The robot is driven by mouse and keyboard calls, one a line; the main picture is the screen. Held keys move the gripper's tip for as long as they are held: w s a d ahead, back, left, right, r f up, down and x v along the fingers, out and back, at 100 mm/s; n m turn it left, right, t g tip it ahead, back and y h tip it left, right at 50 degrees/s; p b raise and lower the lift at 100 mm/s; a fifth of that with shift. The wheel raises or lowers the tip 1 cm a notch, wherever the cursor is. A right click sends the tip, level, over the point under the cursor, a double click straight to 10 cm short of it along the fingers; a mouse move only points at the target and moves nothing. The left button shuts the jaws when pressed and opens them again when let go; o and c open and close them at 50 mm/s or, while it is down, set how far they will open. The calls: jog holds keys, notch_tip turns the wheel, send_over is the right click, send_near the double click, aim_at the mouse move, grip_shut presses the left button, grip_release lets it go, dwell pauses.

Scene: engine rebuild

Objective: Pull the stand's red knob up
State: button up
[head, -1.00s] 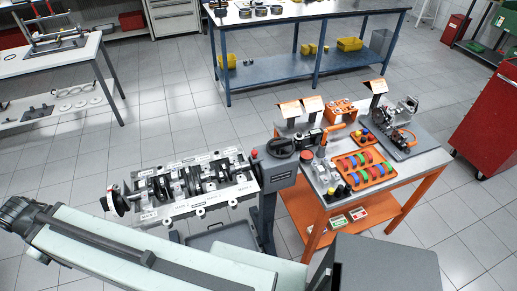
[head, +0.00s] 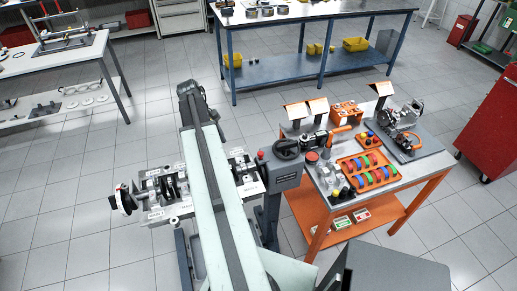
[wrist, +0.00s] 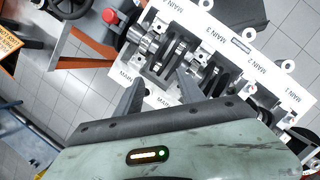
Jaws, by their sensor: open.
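The stand's red knob (head: 261,154) sits on the grey gearbox head (head: 285,165) at the right end of the engine block. It also shows at the top left of the wrist view (wrist: 109,16). A black handwheel (head: 286,149) is beside it. My gripper (wrist: 160,76) is open and empty, its two fingers over the engine block. The knob lies to the left of and beyond the fingertips in the wrist view, apart from them. In the head view my arm covers the middle of the block and hides the gripper.
The engine block (head: 160,212) with crankshaft and MAIN labels is on the stand under my arm. An orange cart (head: 430,163) with trays and parts stands close on the right. A blue bench (head: 270,76) stands behind, with clear floor between.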

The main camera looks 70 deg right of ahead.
jog(key=g, duration=0.1)
send_near(261, 153)
jog(key=d, duration=0.1)
jog(key=shift+y, duration=0.4)
jog(key=b+x, duration=0.7)
jog(key=x, duration=0.1)
jog(key=shift+a+f, duration=0.1)
jog(key=shift+f, duration=0.15)
jog(key=shift+r, duration=0.1)
grip_shut()
